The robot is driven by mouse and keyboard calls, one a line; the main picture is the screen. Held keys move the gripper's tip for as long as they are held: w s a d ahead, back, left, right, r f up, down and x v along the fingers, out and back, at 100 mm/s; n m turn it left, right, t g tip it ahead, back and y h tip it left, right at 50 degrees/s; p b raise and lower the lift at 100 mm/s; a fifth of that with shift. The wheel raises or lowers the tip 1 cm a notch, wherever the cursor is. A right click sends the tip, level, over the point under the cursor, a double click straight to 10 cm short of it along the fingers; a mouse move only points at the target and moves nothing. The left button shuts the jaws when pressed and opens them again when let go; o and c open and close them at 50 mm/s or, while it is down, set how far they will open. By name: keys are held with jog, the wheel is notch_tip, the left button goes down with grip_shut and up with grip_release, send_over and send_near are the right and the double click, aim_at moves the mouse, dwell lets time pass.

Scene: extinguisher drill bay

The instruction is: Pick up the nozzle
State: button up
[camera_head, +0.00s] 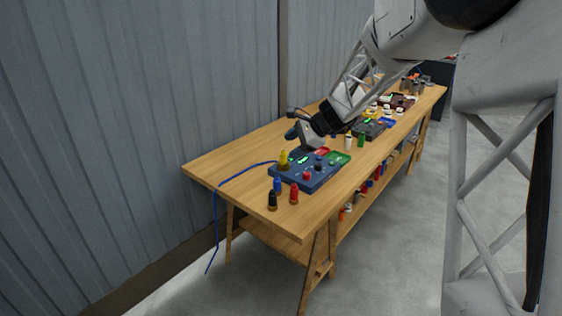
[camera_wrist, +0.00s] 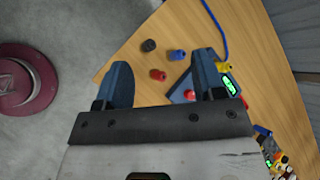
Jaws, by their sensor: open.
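A yellow, upright nozzle-like piece (camera_head: 284,160) stands at the left corner of a dark blue board (camera_head: 318,178) on the wooden table. A thin blue hose (camera_head: 232,178) runs from beside it over the table edge. In the wrist view the yellow piece (camera_wrist: 223,67) shows just beyond the right finger, with the hose (camera_wrist: 216,30) above it. My gripper (camera_wrist: 162,64) is open, with nothing between its two blue fingers. In the head view my gripper (camera_head: 297,133) hangs above the far side of the board, apart from the yellow piece. Part of the board is hidden behind the right finger.
Black (camera_head: 272,201), blue (camera_head: 277,185) and red (camera_head: 294,194) small pieces stand near the table's front left corner. Other boards and loose parts crowd the table's far half. A grey corrugated wall (camera_head: 130,110) runs behind the table. The table's left end is mostly clear.

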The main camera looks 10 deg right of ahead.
jog(key=w+d+f+m+t+y, duration=0.15)
jog(key=w+f+m, duration=0.45)
jog(key=w, duration=0.7)
jog(key=m+t+y, duration=0.1)
jog(key=m+t, duration=0.2)
jog(key=m, duration=0.1)
send_near(283, 159)
jog(key=w+a, duration=0.1)
jog(key=w, duration=0.1)
jog(key=w+a, duration=0.1)
jog(key=w, duration=0.1)
jog(key=shift+a+r, duration=0.1)
jog(key=shift+a, duration=0.25)
jog(key=shift+x, duration=1.25)
jog(key=shift+a, duration=0.1)
jog(key=shift+x, duration=2.55)
jog(key=shift+s, duration=0.1)
